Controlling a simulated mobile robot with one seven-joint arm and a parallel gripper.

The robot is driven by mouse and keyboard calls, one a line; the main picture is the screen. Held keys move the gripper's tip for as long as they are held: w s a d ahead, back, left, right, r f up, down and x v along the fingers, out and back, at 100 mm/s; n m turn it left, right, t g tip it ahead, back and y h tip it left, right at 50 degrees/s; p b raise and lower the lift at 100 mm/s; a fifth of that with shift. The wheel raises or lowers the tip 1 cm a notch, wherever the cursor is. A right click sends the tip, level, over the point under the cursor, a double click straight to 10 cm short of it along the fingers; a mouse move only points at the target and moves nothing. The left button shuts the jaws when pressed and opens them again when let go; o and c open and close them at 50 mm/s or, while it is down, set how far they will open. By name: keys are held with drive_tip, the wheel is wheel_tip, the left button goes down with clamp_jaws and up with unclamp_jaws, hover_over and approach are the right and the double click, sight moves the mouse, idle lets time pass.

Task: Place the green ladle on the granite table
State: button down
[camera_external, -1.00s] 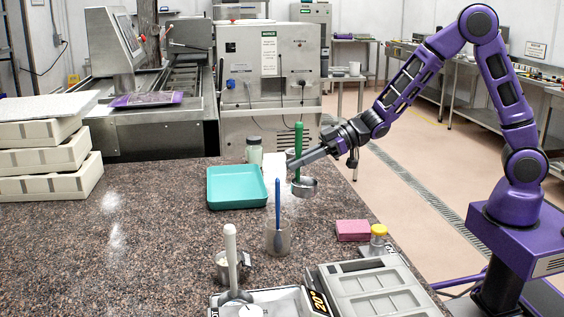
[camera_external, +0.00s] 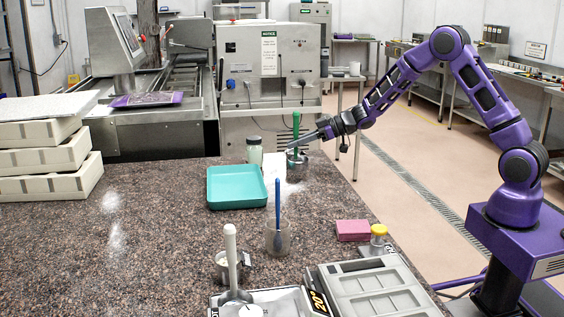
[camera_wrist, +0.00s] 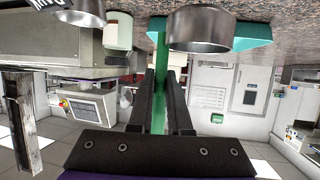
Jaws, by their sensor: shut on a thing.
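The green ladle has a green handle (camera_external: 296,124) and a metal bowl (camera_external: 298,157). My gripper (camera_external: 295,148) is shut on its handle, which stands roughly upright near the table's far right corner. In the wrist view, which is upside down, the handle (camera_wrist: 159,85) runs between the two dark fingers (camera_wrist: 160,100), and the metal bowl (camera_wrist: 200,30) is beyond them. The granite table (camera_external: 150,235) is speckled brown. The bowl is over or on its far edge area; I cannot tell whether it touches.
A teal tray (camera_external: 237,203) and a lidded jar (camera_external: 254,152) are left of the ladle. A blue-handled tool stands in a beaker (camera_external: 277,240) nearer. A pink block (camera_external: 352,230) lies near the right edge. Stacked moulds (camera_external: 50,160) are at left. Much of the left tabletop is clear.

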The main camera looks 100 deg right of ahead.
sight(298, 156)
drive_tip(key=shift+f+b, duration=0.35)
drive_tip(key=shift+f, duration=1.8)
drive_tip(key=shift+f, duration=0.2)
drive_tip(key=c, duration=0.9)
unclamp_jaws()
drive_tip(key=shift+o, duration=0.2)
drive_tip(key=shift+r, duration=0.15)
drive_tip(key=shift+s+r, duration=0.15)
drive_tip(key=v, duration=1)
drive_tip(key=shift+s+p, duration=0.3)
drive_tip(key=shift+p, duration=0.1)
drive_tip(key=shift+o, duration=0.8)
drive_tip(key=shift+s+a+r, duration=0.25)
drive_tip(key=shift+s, duration=0.25)
